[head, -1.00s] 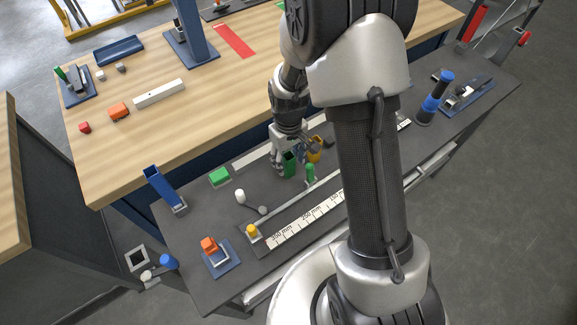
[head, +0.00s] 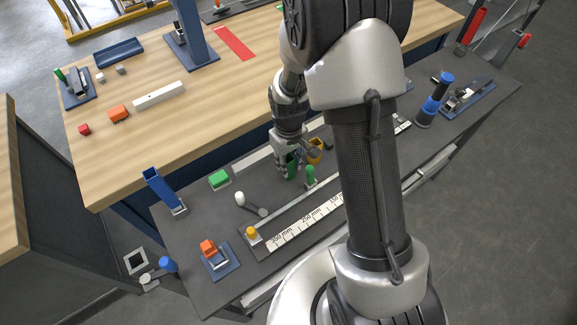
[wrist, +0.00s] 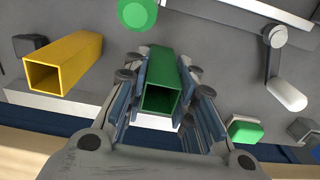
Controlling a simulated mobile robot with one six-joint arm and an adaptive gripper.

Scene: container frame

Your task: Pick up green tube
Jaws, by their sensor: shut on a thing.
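The green tube (wrist: 163,88) is a square, hollow tube. In the wrist view it stands between the two fingers of my gripper (wrist: 168,85), with its open end facing the camera. My gripper is shut on it, with a finger pad along each side. In the head view my gripper (head: 290,160) is low over the dark table, and the green tube (head: 292,164) shows partly between the fingers. I cannot tell whether its lower end touches the table.
A yellow tube (wrist: 65,65) stands close beside my gripper. A green round knob (head: 310,174) is just in front, by the ruler (head: 310,217). A white-knobbed lever (head: 242,199) and a green block (head: 219,179) are to the left.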

